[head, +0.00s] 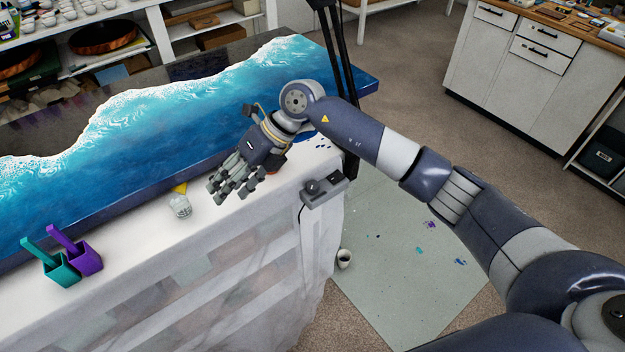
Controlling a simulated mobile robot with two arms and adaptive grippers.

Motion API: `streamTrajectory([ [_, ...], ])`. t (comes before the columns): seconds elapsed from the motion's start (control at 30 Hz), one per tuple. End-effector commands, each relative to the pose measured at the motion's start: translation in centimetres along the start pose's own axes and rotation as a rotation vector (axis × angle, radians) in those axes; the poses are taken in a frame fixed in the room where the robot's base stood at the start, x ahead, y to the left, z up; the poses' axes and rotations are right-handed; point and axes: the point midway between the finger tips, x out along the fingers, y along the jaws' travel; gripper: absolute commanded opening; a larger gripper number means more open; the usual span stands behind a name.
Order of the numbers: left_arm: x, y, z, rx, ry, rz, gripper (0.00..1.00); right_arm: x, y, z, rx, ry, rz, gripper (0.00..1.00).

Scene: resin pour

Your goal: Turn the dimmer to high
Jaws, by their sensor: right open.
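The dimmer (323,190) is a small grey box with a dark round knob, at the right front corner of the white-covered table. A dark cord hangs from its left side. My right gripper (231,186) is open and empty above the table's front strip, to the left of the dimmer and apart from it. Its fingers point down and left. The knob's markings are too small to read. My left gripper is not in view.
A blue resin slab (150,135) fills the table top. A clear cup (181,206), a teal container (63,272) and a purple container (88,262) stand along the front edge. A dark stand (343,80) rises behind the dimmer.

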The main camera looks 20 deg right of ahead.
Motion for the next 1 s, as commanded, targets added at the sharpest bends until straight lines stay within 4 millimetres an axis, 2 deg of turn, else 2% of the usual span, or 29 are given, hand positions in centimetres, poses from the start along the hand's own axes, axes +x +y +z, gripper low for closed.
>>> streamTrajectory([
  [0.03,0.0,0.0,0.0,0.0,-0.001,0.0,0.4,-1.6,-2.7,0.0,0.001,0.05,-0.116,0.48],
  [0.1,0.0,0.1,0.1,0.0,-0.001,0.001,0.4,-4.0,-6.2,-0.5,0.018,0.124,-0.27,0.48],
  [0.2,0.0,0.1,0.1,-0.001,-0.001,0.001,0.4,-7.7,-10.0,-1.2,0.057,0.207,-0.449,0.48],
  [0.3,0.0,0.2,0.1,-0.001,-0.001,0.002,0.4,-10.8,-12.3,-1.7,0.099,0.261,-0.572,0.48],
  [0.43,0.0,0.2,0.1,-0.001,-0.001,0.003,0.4,-12.8,-13.5,-2.1,0.13,0.295,-0.647,0.48],
  [0.57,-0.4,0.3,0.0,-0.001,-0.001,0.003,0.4,-12.4,-14.2,-2.6,0.137,0.304,-0.657,0.48],
  [1.0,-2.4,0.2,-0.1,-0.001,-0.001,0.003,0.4,-6.5,-18.5,-5.0,0.134,0.303,-0.653,0.48],
])
